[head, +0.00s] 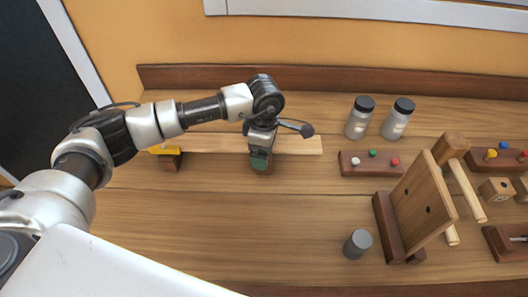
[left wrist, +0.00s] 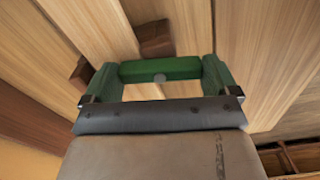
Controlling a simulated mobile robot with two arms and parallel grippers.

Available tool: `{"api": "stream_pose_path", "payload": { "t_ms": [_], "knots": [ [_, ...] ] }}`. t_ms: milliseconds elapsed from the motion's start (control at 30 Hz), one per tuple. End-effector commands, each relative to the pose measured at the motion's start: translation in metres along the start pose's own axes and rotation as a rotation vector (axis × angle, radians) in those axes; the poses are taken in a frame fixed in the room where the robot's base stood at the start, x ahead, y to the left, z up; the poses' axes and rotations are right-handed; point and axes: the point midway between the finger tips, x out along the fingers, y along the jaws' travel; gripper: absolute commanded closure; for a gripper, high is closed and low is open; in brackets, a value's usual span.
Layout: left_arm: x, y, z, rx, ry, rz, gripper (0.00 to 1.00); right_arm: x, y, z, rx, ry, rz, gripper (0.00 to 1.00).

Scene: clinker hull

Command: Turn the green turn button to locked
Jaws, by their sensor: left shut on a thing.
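The green turn button (left wrist: 160,69) is a short green bar with a small grey pin at its middle. In the left wrist view it lies crosswise between the two green fingers of my left gripper (left wrist: 158,80), which is shut on it. In the head view my left gripper (head: 260,158) reaches down from above over a dark brown block (head: 264,170) at the pale plank, hiding most of the button there. I cannot read a locked mark. My right gripper is not in view.
A pale plank (head: 300,145) runs along the bench, with a yellow piece (head: 163,150) on a brown block at its left. To the right stand two jars (head: 358,122), a peg block (head: 365,164) and a tilted wooden board (head: 422,200). A grey cylinder (head: 357,243) stands in front. The front left bench is clear.

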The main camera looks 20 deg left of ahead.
Motion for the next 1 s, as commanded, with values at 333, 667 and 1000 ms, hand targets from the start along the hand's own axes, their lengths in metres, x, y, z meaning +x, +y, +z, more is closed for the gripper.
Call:
{"api": "stream_pose_path", "payload": {
  "t_ms": [333,667,1000],
  "knots": [
    [0.000,0.001,0.000,-0.179,-0.001,0.001,0.34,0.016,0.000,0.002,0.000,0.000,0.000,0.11],
    [-0.002,0.001,0.000,-0.228,-0.002,0.002,0.34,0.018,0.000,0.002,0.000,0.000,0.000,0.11],
    [-0.002,0.001,0.000,-0.229,-0.003,0.003,0.08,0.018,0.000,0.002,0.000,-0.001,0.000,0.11]
  ]
}}
